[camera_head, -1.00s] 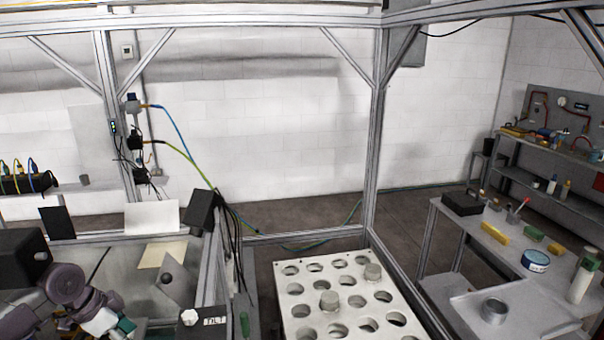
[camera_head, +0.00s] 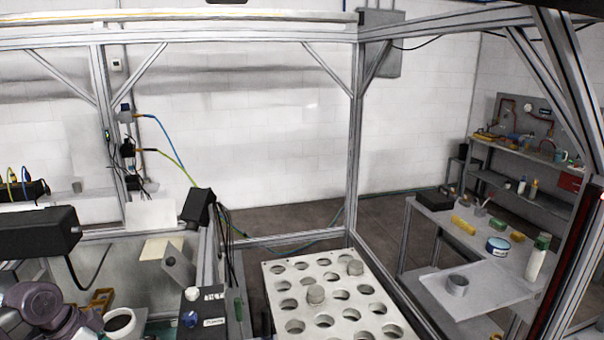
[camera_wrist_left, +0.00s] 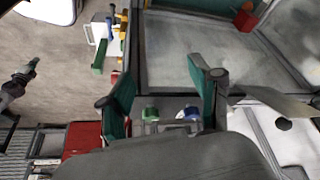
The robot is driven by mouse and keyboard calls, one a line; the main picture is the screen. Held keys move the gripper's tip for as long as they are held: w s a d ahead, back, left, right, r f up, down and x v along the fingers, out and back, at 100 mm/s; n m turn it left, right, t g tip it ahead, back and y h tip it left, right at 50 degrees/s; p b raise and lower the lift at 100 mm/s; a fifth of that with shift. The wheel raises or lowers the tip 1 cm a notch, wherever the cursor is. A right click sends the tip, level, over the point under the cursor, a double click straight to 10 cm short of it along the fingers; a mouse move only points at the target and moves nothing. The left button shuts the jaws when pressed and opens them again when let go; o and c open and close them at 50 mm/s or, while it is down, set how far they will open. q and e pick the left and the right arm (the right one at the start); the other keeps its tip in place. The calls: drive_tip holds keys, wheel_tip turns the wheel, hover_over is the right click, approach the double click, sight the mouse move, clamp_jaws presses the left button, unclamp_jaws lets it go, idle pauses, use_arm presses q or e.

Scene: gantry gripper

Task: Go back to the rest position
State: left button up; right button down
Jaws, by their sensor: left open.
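My left arm comes in at the lower left of the head view, where its purple-grey links (camera_head: 38,302) show but its fingers do not. In the left wrist view my left gripper (camera_wrist_left: 160,90) shows two green-padded fingers spread apart with nothing between them, so it is open and empty. My right gripper is in neither current view.
A cluttered workbench (camera_head: 424,230) stands at right. Metal frame posts (camera_head: 354,165) enclose the area. A white cup (camera_head: 120,321) is near my left arm.

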use_arm(q)
drive_tip(key=s+f+n+y+b, duration=0.2)
drive_tip(key=s+f+n+b, duration=0.15)
drive_tip(key=f, duration=1.65)
drive_tip(key=s+f+n+y+b, duration=0.1)
drive_tip(key=s+f+n+b, duration=0.3)
drive_tip(key=f, duration=1.7)
drive_tip(key=s+d+f+b, duration=0.2)
drive_tip(key=s+d+f, duration=0.1)
drive_tip(key=s+f, duration=0.6)
drive_tip(key=s+d+f+b, duration=0.2)
drive_tip(key=s+d+f, duration=0.1)
drive_tip(key=s+f, duration=0.55)
drive_tip(key=s+d+f+b, duration=0.1)
drive_tip(key=s+d+f, duration=0.1)
drive_tip(key=s, duration=0.5)
drive_tip(key=s+d+f+g+b, duration=0.1)
drive_tip(key=s+d+f, duration=0.2)
drive_tip(key=s+d, duration=0.2)
drive_tip(key=s+d+f+b, duration=0.1)
drive_tip(key=s+d+f, duration=0.2)
drive_tip(key=s, duration=0.5)
drive_tip(key=shift+s+d+f+g, duration=0.2)
drive_tip(key=shift+s+f+g, duration=0.05)
drive_tip(key=shift+s+g, duration=0.15)
use_arm(e)
wheel_tip(320, 180, down, 14)
drive_tip(key=shift+s+f, duration=0.15)
drive_tip(key=shift+f, duration=0.05)
